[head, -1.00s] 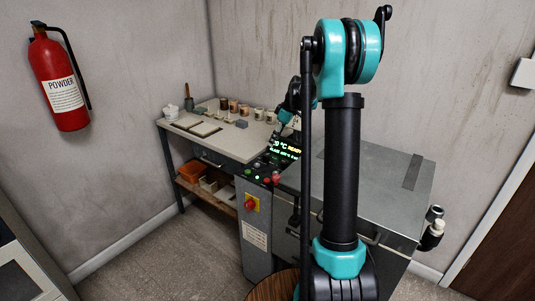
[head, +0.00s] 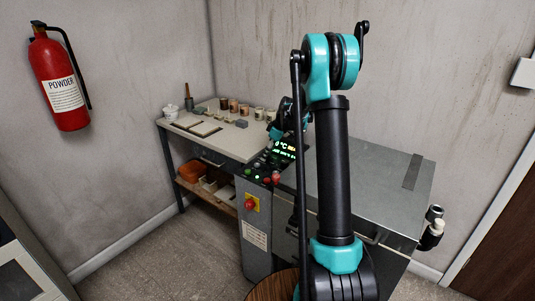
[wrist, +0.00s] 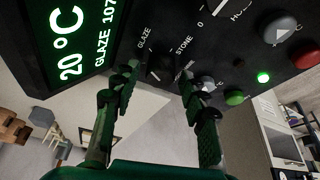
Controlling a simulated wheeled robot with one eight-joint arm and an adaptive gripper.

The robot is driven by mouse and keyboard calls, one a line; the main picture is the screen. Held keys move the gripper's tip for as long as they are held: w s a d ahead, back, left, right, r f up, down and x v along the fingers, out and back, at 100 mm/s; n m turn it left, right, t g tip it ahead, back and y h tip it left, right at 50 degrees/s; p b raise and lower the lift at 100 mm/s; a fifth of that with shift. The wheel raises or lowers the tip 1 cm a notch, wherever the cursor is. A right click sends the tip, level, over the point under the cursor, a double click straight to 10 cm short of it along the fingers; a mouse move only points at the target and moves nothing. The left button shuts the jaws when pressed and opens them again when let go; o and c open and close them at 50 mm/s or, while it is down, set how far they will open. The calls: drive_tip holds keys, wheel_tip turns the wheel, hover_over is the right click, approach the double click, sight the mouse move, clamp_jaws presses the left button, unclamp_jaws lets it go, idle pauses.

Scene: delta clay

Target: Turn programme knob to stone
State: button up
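The programme knob (wrist: 160,67) is a small dark knob on the black control panel, with GLAZE and STONE printed around it. The display (wrist: 72,45) in the wrist view reads 20 °C and GLAZE 107, its end cut off. My gripper (wrist: 159,78) is open, one finger on each side of the knob, with a visible gap to each; contact cannot be told. The knob's pointer is too dark to read. In the head view the display (head: 284,149) is partly covered by my arm, and the knob cannot be made out.
In the head view a red emergency knob (head: 251,204) is on the cabinet front. A worktable (head: 240,143) with small pots stands left.

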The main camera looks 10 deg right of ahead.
clamp_jaws()
drive_tip(key=shift+m, duration=0.3)
drive_tip(key=m+h, duration=0.1)
drive_tip(key=m, duration=0.1)
drive_tip(key=m+t, duration=0.1)
drive_tip(key=m, duration=0.2)
drive_tip(key=shift+s+a+m+h, duration=0.15)
drive_tip(key=shift+m+h, duration=0.15)
drive_tip(key=shift+h, duration=0.1)
drive_tip(key=m+h, duration=0.1)
drive_tip(key=m, duration=0.1)
drive_tip(key=m+t+h, duration=0.1)
drive_tip(key=m, duration=0.2)
drive_tip(key=shift+a+m, duration=0.1)
drive_tip(key=shift+m, duration=0.2)
drive_tip(key=shift+o, duration=1.4)
unclamp_jaws()
drive_tip(key=shift+r, duration=0.1)
